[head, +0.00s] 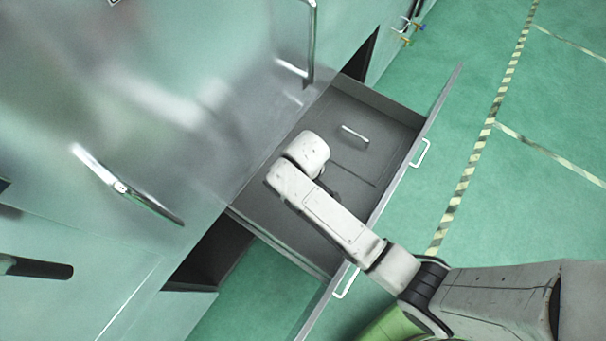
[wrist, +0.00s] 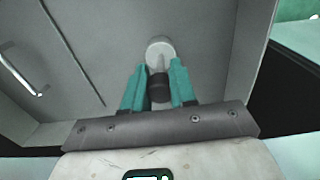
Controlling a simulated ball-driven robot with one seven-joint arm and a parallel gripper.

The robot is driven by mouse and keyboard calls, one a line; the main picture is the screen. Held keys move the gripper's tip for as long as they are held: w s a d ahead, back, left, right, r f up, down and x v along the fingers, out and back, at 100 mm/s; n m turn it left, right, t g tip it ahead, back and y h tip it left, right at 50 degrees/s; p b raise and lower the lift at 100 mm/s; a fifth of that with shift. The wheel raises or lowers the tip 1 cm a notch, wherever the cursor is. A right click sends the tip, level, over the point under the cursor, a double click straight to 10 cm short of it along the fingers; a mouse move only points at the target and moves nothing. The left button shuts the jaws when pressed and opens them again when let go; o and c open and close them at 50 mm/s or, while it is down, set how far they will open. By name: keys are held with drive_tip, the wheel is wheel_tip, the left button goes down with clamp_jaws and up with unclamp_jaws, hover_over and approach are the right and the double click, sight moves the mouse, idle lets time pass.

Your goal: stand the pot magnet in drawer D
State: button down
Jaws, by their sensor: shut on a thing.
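My gripper (wrist: 159,72) shows in the wrist view, its two teal fingers shut on the pot magnet (wrist: 160,48). The magnet has a pale round head, a thin stem and a dark cylindrical part between the fingers. Behind it is the grey floor of an open drawer (head: 395,138); the drawer also fills much of the wrist view (wrist: 110,40). Whether the magnet touches that floor I cannot tell. In the head view my arm reaches over the drawer's front into it and hides the gripper and magnet. No letter is readable on the drawer.
A metal bar handle (head: 355,133) is inside the drawer, also in the wrist view (wrist: 20,72). A thin dark line crosses the drawer floor. The drawer front has outer handles (head: 420,153). The cabinet (head: 150,90) stands at left. Green floor with striped tape is open at right.

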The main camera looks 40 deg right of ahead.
drive_tip(key=shift+w+a+f, duration=0.15)
drive_tip(key=shift+w+f, duration=0.2)
drive_tip(key=shift+f, duration=1.65)
drive_tip(key=shift+f, duration=0.2)
drive_tip(key=c, duration=0.9)
unclamp_jaws()
drive_tip(key=shift+r, duration=0.1)
